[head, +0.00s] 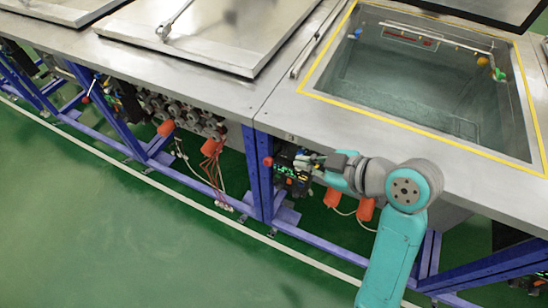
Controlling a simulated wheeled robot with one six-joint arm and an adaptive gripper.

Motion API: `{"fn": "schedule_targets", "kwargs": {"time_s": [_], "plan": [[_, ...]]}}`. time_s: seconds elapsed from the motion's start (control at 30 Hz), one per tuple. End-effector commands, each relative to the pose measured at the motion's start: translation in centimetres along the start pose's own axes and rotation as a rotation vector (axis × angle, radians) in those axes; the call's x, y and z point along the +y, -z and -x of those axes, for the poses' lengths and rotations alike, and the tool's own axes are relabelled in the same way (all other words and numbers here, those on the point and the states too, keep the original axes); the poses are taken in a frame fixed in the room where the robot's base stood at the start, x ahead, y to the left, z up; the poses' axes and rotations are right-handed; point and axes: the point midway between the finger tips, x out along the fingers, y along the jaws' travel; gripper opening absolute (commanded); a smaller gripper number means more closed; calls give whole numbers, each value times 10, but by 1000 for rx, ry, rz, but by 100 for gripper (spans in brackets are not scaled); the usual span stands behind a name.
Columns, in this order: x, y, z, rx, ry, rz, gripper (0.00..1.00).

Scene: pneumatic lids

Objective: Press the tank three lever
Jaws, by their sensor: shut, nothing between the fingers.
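My teal and grey arm reaches in from the lower right, and my gripper (305,161) is small in view, shut and empty. It is at the front of the open tank (440,85), just below the steel edge. A dark control box with green lit displays (290,172) sits right by the gripper and is partly hidden by it. A lever with a red knob (267,161) sticks out to the left of this box, apart from the gripper. Another small lever (87,99) shows by the frame at the far left. No tank numbers can be read.
Closed steel lids (190,35) cover the tanks to the left. Blue frame legs (258,185) stand under the steel top. Orange parts (332,197) and loose cables hang below it. The green floor (110,220) in front is clear.

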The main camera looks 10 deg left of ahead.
Motion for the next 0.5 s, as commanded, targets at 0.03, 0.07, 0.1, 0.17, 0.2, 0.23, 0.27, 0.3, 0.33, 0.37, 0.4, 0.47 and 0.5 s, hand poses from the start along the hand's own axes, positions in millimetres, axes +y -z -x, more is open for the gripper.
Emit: {"fn": "schedule_targets", "kwargs": {"time_s": [0.03,0.07,0.1,0.17,0.2,0.23,0.27,0.3,0.33,0.37,0.4,0.47,0.5], "plan": [[0,0,0,0,1,3,0],[0,1,0,0,2,3,0],[0,1,0,0,2,3,0],[0,0,0,0,1,2,0],[0,0,0,0,1,2,0],[0,0,0,0,1,2,0],[0,0,0,0,1,2,0],[0,0,0,0,1,2,0],[0,0,0,0,1,2,0],[0,0,-1,0,1,1,0],[0,0,-3,0,1,1,0],[0,0,-7,0,1,1,0],[0,0,-11,1,2,0,0]]}}
